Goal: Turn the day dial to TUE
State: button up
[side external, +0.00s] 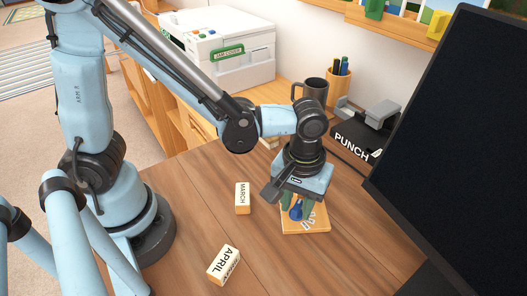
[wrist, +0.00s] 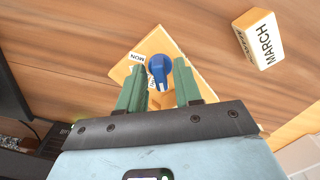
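The day dial is a blue knob (wrist: 158,68) on a square light-wood board (side external: 305,229); the knob also shows in the side view (side external: 296,212). In the wrist view its pointer aims down the picture, toward my gripper's palm. A white MON label (wrist: 138,57) is on the board at the knob's upper left. Another label below it is partly hidden by a finger; I cannot read TUE. My gripper (wrist: 159,68) points down over the board, its green fingers apart on either side of the knob, with gaps visible. Whether the fingertips reach the knob's height is unclear.
A MARCH block (side external: 242,198) and an APRIL block (side external: 223,265) lie left of the board. A black hole punch (side external: 362,137), a dark mug (side external: 312,89), a pen cup (side external: 339,85) and a printer (side external: 222,45) stand behind. A large monitor (side external: 455,120) is close on the right.

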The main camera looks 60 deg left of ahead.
grip_shut()
jog(key=shift+m, duration=0.4)
jog(key=m, duration=0.3)
jog(key=shift+m, duration=0.3)
jog(key=m, duration=0.4)
jog(key=shift+m, duration=0.3)
jog(key=m, duration=0.4)
jog(key=shift+a, duration=0.1)
jog(key=m, duration=0.4)
jog(key=shift+w+m, duration=0.1)
jog(key=shift+m, duration=0.2)
